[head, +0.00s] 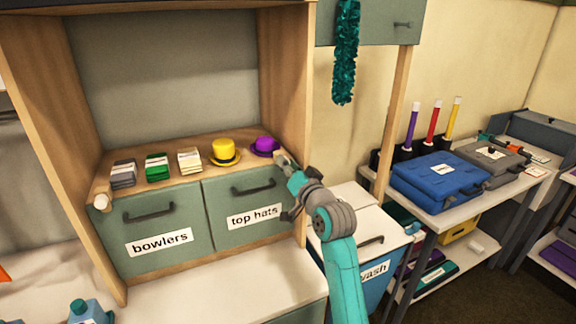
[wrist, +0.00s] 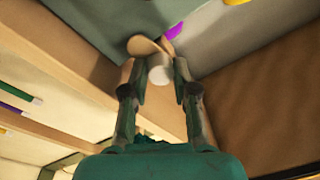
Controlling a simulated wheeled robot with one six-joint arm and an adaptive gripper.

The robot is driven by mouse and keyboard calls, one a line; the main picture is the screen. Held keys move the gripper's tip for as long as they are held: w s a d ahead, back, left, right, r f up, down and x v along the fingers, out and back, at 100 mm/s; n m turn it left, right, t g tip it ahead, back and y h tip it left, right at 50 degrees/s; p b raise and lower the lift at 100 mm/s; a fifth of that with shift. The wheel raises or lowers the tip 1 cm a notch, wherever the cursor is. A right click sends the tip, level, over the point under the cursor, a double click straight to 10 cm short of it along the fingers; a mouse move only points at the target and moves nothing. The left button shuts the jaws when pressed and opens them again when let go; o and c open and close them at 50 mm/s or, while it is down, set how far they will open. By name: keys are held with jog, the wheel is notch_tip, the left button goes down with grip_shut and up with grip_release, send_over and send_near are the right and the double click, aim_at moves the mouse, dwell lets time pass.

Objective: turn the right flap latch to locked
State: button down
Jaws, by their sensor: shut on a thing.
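The right flap, labelled "top hats" (head: 245,207), is the right one of two green fronts and looks closed. Its latch is mostly hidden behind my gripper (head: 286,166) in the head view, at the flap's top right corner. In the wrist view the latch shows as a wooden piece (wrist: 143,46) with a pale round knob (wrist: 158,72). My gripper (wrist: 157,80) has a finger on each side of the knob and is shut on it. I cannot tell which way the latch is turned.
A left latch (head: 101,199) sits at the "bowlers" flap (head: 150,232). Yellow (head: 225,150) and purple (head: 265,145) hats and several banknote stacks stand on the shelf above. The wooden post (head: 287,80) rises close beside my gripper. A teal garland (head: 345,60) hangs to the right.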

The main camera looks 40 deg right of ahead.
jog(key=shift+f+m, duration=0.1)
jog(key=shift+m, duration=1.1)
jog(key=c, duration=0.9)
grip_release()
jog(key=shift+s, duration=0.1)
jog(key=r+v, duration=0.1)
jog(key=v, duration=1)
jog(key=shift+s+a+f, duration=0.2)
jog(key=shift+s+f, duration=0.15)
jog(key=shift+f, duration=0.1)
jog(key=shift+f, duration=0.1)
